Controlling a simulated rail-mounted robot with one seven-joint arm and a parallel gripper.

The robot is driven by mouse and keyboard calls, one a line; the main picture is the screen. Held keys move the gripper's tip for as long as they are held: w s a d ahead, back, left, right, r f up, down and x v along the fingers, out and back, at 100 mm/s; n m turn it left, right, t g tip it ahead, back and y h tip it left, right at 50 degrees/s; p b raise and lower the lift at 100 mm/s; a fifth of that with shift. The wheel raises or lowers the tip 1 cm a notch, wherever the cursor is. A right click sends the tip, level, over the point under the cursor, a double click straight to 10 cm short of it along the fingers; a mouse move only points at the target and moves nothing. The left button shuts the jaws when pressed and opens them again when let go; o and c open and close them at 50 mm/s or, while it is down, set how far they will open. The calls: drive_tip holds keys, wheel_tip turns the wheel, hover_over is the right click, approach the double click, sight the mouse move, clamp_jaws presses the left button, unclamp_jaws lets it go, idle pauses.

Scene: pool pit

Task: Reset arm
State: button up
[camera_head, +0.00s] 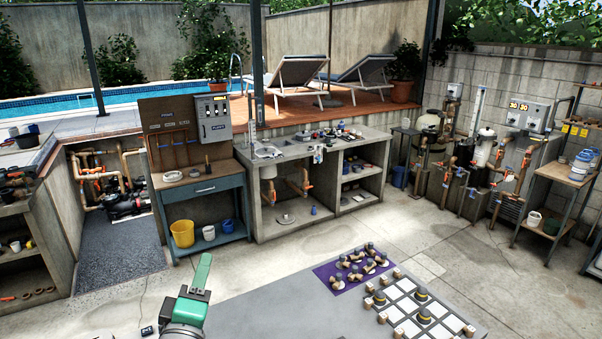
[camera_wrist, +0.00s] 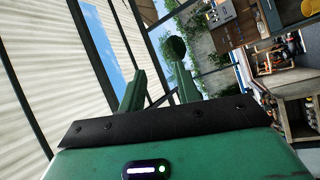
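My gripper (camera_head: 203,270) is green and shows at the bottom of the head view, left of the middle, pointing up and away. In the wrist view my gripper (camera_wrist: 158,72) has two green fingers with a gap between them, and I see nothing held in the gap. A dark round shape shows at the tip of the right finger; I cannot tell what it is. The wrist view is tilted and looks out over the surroundings. My gripper touches nothing that I can see.
A grey floor platform ahead bears a purple mat (camera_head: 326,276) with several small pieces and a white-tiled board (camera_head: 409,307). A blue workbench (camera_head: 205,187) with a yellow bucket (camera_head: 182,233) and a concrete counter (camera_head: 267,210) stand behind. Pipework lines the right wall. Floor is clear between.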

drive_tip(key=s+d+r+m+t+h+p, duration=0.1)
drive_tip(key=s+d+r+m, duration=0.3)
drive_tip(key=r, duration=0.3)
drive_tip(key=s+d+r+m+h+p, duration=0.1)
drive_tip(key=s+d+r+m, duration=0.15)
drive_tip(key=d+r, duration=0.3)
drive_tip(key=s+d+r+m+t+y+p, duration=0.1)
drive_tip(key=s+d+r+m, duration=0.2)
drive_tip(key=s+r, duration=0.5)
drive_tip(key=s+d+r+m+t+y+p, duration=0.1)
drive_tip(key=s+d+r+m, duration=0.3)
drive_tip(key=s+r, duration=0.5)
drive_tip(key=shift+s+d+t, duration=0.6)
drive_tip(key=shift+d+t, duration=0.1)
drive_tip(key=shift+d, duration=0.2)
drive_tip(key=shift+f+m, duration=0.1)
drive_tip(key=shift+m, duration=0.15)
